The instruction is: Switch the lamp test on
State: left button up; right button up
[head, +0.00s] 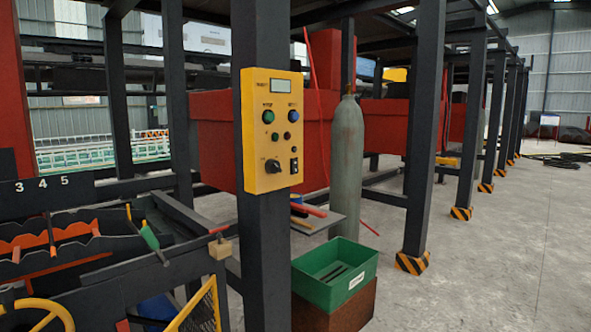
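A yellow control box (253,145) is fixed to a dark steel post, facing me. At its top is a small pale display (284,86). Below are a green button (268,116) at left and a blue button (293,116) at right, with small dark round lamps or buttons under them. At the bottom are a black rotary knob (273,166) and a small black switch (294,166). The labels are too small to read, so I cannot tell which control is the lamp test. Neither gripper is in view.
A green bin (322,289) stands on a brown block below and right of the box. A grey gas cylinder (347,170) stands behind. Dark racks with tools and a yellow wheel (45,310) fill the lower left. Open concrete floor (500,260) lies at right.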

aim_at(294, 163)
jog(key=k, duration=0.65)
jog(key=z, duration=0.25)
jog(key=i, duration=0.35)
jog(key=z, duration=0.85)
jog(key=i, duration=1.35)
jog(key=u, duration=0.8)
jog(key=i, duration=0.8)
jog(key=u, duration=0.65)
